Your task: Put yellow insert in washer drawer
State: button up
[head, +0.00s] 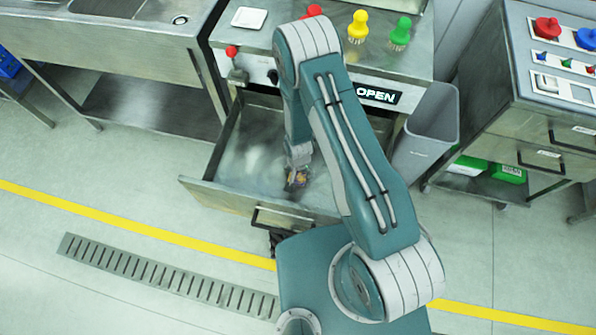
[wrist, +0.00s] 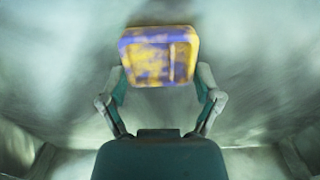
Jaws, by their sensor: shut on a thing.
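The washer drawer (head: 222,192) is pulled open below the OPEN sign (head: 377,95) in the head view. My gripper (head: 297,178) reaches down inside the drawer. In the wrist view my gripper (wrist: 160,85) is shut on the yellow insert (wrist: 158,55), a yellow block with blue-purple patches. The insert sits between the two fingertips, with metal drawer walls around it. In the head view the insert (head: 297,177) shows only as a small dark and yellowish patch. I cannot tell whether it touches the drawer floor.
Red, yellow (head: 358,27) and green (head: 401,32) brushes stand on the washer top. A grey bin (head: 425,130) stands right of the drawer. A steel cart (head: 535,115) with coloured knobs is further right. A sink bench (head: 130,45) is at the left. The floor in front is clear.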

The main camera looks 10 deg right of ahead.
jog(key=o, duration=0.9)
jog(key=shift+d, duration=0.15)
jog(key=shift+c, duration=0.2)
jog(key=shift+r, duration=0.1)
jog(key=shift+r, duration=0.3)
notch_tip(320, 180, up, 12)
jog(key=shift+f, duration=0.2)
notch_tip(320, 180, up, 13)
jog(key=n+t, duration=0.1)
send_over(299, 174)
jog(key=w+d, duration=0.2)
notch_tip(299, 174, up, 12)
jog(key=s+d+t, duration=0.1)
jog(key=d+t, duration=0.1)
jog(key=d, duration=0.1)
jog(key=s+d+r+n+t, duration=0.1)
jog(key=s+d+r, duration=0.1)
jog(key=s+r, duration=0.5)
jog(key=s+d+r+n+t, duration=0.1)
jog(key=s+d+r+n, duration=0.1)
jog(key=s+r, duration=0.6)
jog(key=shift+d+r+t, duration=0.3)
jog(key=shift+d+r, duration=0.3)
